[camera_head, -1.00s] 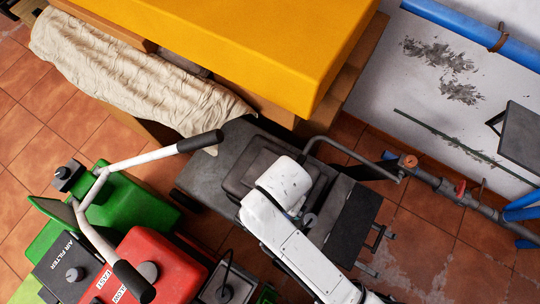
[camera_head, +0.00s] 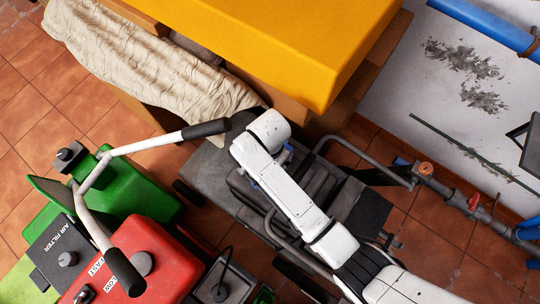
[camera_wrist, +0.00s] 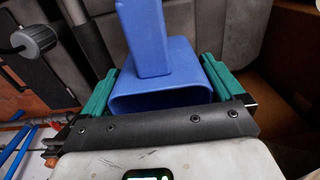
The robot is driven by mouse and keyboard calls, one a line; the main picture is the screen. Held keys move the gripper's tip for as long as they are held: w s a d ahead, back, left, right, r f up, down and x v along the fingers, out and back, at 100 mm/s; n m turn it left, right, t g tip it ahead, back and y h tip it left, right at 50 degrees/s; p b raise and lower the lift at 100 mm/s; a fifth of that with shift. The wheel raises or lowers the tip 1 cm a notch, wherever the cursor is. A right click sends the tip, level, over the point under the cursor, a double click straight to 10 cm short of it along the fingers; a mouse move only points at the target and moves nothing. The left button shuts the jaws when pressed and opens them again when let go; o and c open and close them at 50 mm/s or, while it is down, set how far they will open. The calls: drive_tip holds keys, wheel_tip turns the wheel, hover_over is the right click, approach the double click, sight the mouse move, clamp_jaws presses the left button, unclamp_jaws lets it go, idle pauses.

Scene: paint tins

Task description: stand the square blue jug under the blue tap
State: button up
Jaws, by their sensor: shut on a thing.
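The square blue jug (camera_wrist: 165,84) fills the middle of the wrist view, with its narrower upright part toward the top of the picture. My gripper (camera_wrist: 160,90) has its green fingers on both sides of the jug and is shut on it. What lies under the jug is hard to tell. I cannot make out a blue tap for certain in either view.
A grey cart (camera_head: 208,170) stands under my arm. A yellow block (camera_head: 270,40) and a draped cloth (camera_head: 140,60) lie behind it. A red tank (camera_head: 165,258) and white handlebars (camera_head: 145,145) are at left. A pipe with a red valve (camera_head: 473,201) runs along the right wall.

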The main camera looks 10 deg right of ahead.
drive_tip(key=shift+s+f, duration=0.1)
drive_tip(key=shift+f, duration=1.25)
drive_tip(key=shift+f, duration=0.15)
drive_tip(key=o, duration=0.8)
wheel_tip(320, 180, up, 12)
drive_tip(key=shift+f+p, duration=0.15)
drive_tip(key=shift+p, duration=1.05)
drive_tip(key=shift+r, duration=0.2)
drive_tip(key=shift+c, duration=0.4)
